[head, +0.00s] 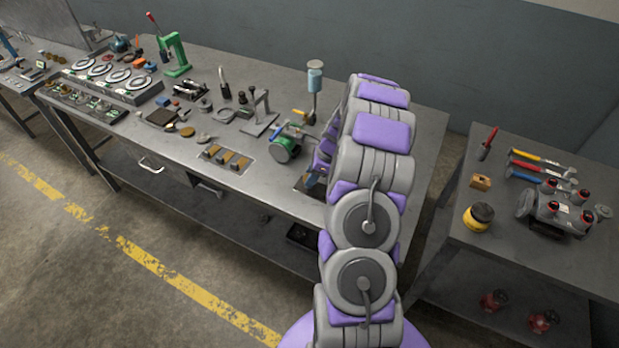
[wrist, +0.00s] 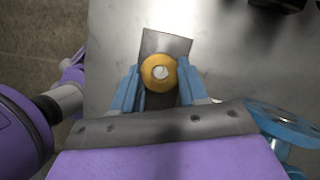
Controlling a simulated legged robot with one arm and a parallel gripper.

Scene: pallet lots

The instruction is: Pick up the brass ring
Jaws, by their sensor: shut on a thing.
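The brass ring (wrist: 148,76) shows in the wrist view as a gold ring with a pale round centre. It is between the two blue fingers of my gripper (wrist: 158,84), which is shut on it. Below the ring is a dark flat plate (wrist: 167,45) on the metal bench top. I cannot tell whether the ring touches the plate. In the head view my arm hides the ring and most of my gripper at the right part of the long bench (head: 262,188).
A green-ended device (head: 284,149) stands on the bench left of my arm. A blue-topped post (head: 315,80) rises behind it. A tray with brass pieces (head: 228,158) lies farther left. A second table (head: 500,232) with hammers and a yellow jar (head: 478,217) stands at right.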

